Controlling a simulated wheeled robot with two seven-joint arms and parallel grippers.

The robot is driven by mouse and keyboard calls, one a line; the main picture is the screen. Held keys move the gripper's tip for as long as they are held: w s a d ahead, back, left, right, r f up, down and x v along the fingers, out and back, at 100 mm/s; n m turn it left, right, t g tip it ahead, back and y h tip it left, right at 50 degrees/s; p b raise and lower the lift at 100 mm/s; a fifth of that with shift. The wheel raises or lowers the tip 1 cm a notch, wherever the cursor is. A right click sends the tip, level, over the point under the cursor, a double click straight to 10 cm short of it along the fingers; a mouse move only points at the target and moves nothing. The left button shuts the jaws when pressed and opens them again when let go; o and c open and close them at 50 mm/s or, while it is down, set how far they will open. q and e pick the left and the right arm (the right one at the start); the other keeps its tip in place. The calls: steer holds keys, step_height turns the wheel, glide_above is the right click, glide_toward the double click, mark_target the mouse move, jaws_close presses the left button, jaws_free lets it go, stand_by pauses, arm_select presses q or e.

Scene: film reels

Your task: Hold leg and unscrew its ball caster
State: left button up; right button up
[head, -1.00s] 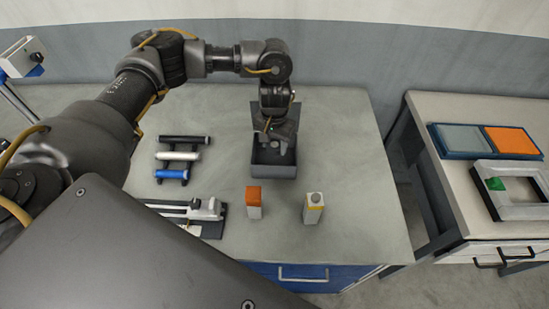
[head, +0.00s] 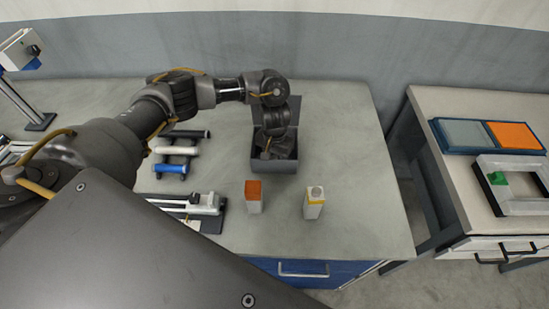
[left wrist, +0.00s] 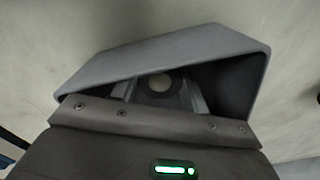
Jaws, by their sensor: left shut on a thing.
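My left gripper (head: 276,152) reaches down into an open dark grey bin (head: 263,166) on the table. In the left wrist view its fingers (left wrist: 161,92) are inside the bin, on either side of a small thing with a round, pale top (left wrist: 160,83). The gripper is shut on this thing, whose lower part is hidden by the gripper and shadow. I cannot make out a leg or a ball caster for certain. My right gripper is in neither view.
Left of the bin is a rack of rollers (head: 177,151), with a black-and-white device (head: 205,204) in front. An orange-topped box (head: 254,197) and a yellow-banded box (head: 314,203) stand in front of the bin. A side table (head: 450,190) at right holds a tray (head: 468,151) and a frame (head: 512,209).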

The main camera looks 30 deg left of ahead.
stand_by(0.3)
arm_select(q)
steer(key=shift+f, duration=0.2)
steer(key=o, duration=1.1)
step_height(320, 180, up, 12)
steer(key=p, duration=0.1)
steer(key=shift+r, duration=0.2)
